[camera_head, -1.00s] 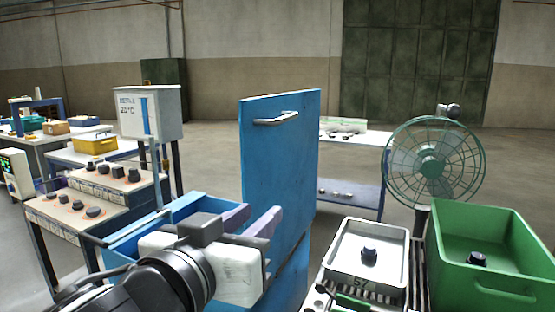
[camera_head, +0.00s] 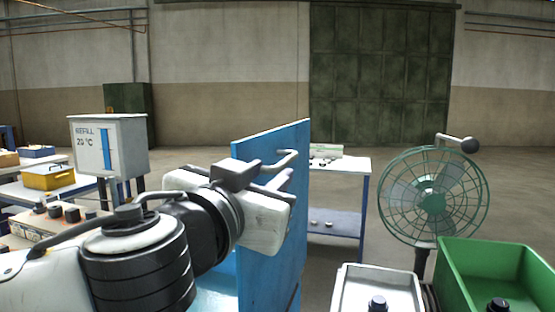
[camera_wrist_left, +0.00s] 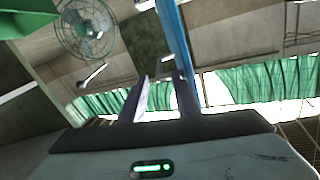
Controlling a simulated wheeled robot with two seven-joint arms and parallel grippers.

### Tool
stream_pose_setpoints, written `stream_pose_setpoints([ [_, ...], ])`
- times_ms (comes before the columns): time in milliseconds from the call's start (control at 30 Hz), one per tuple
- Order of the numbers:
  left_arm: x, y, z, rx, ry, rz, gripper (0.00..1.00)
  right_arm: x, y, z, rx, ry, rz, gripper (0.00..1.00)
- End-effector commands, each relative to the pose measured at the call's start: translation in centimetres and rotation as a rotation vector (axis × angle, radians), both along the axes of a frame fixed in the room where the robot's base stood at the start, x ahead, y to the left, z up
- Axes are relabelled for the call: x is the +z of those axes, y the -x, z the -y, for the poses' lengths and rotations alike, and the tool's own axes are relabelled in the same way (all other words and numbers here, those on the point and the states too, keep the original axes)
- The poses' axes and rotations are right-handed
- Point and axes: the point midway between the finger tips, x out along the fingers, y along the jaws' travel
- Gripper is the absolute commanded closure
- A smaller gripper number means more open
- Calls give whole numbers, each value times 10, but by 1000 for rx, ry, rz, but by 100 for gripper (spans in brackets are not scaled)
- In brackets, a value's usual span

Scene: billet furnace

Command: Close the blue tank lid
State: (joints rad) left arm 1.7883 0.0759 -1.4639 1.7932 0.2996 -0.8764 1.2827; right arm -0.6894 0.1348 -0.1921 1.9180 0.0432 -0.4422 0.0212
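The blue tank lid (camera_head: 270,225) stands upright, with a grey bar handle (camera_head: 287,158) near its top edge. Part of the blue tank (camera_head: 215,285) shows below, behind my left arm. My left gripper (camera_head: 283,178) is on the left of the picture, in front of the lid near its handle. In the left wrist view, the two fingers (camera_wrist_left: 162,92) are apart with nothing clearly between them, and the lid shows edge-on as a blue strip (camera_wrist_left: 176,45) beyond them. Whether the gripper touches the lid cannot be told. My right gripper is not in view.
A green fan (camera_head: 433,195) stands at the right, behind a white tray (camera_head: 350,285) and a green crate (camera_head: 480,262). A grey refill box (camera_head: 108,145) and a control desk with knobs are at the left. A white table (camera_head: 345,166) stands behind the lid.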

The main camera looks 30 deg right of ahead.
Motion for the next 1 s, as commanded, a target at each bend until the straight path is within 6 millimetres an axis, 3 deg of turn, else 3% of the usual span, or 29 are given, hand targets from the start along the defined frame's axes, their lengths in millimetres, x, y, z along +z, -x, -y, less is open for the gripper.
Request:
stream_pose_setpoints([
  [100, 4, -15, 19, 1, -1, 3, 71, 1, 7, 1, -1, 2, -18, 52],
  [400, 2, -43, 51, 1, 0, 2, 71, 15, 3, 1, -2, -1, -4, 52],
  [867, 1, -49, 59, 0, 1, 1, 71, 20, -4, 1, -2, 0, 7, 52],
  [1000, 1, -50, 59, 1, 2, 1, 94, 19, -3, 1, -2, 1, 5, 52],
])
